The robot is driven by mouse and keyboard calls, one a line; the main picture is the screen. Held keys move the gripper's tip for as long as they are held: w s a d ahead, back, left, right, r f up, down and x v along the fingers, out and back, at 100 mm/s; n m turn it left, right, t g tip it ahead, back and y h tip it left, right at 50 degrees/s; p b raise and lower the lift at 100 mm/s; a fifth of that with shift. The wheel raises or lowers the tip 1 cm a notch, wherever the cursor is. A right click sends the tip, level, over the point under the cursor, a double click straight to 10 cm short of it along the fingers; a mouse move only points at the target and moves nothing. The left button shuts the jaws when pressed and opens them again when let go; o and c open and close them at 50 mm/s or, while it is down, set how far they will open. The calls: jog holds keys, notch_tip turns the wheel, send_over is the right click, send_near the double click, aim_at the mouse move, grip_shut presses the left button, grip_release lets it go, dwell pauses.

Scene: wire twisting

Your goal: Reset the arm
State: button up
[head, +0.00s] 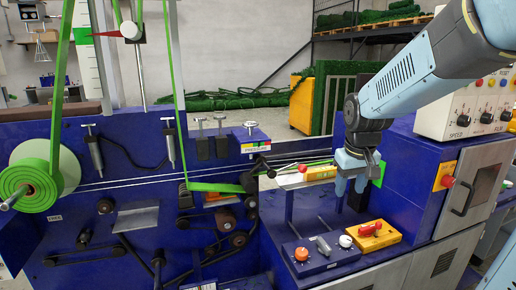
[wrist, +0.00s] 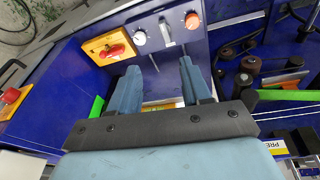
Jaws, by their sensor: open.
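My gripper (head: 350,170) hangs at the end of my light-blue arm, right of centre in the head view. It points down over the front of the blue machine (head: 100,150), near a yellow block (head: 321,173) and a green plate. In the wrist view my gripper (wrist: 160,85) shows two blue fingers spread apart with nothing gripped between them. A small control panel (wrist: 165,35) with a white knob, a lever and a red-orange knob lies beyond the fingertips. The same panel (head: 322,255) shows below my gripper in the head view.
A yellow box with a red switch (head: 371,235) sits beside the panel. A green roll (head: 28,185) feeds a green strip across the machine at left. A grey cabinet with a handle (head: 470,190) and a knobbed control box (head: 475,105) stand at right, close to my arm.

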jog(key=s+r+t, duration=0.1)
jog(key=s+r, duration=0.2)
jog(key=s, duration=0.5)
jog(key=s+r+m+t, duration=0.1)
jog(key=s+r, duration=0.2)
jog(key=s, duration=0.5)
jog(key=shift+s+m+t, duration=0.15)
jog(key=shift+m+t, duration=0.15)
jog(key=shift+t, duration=0.1)
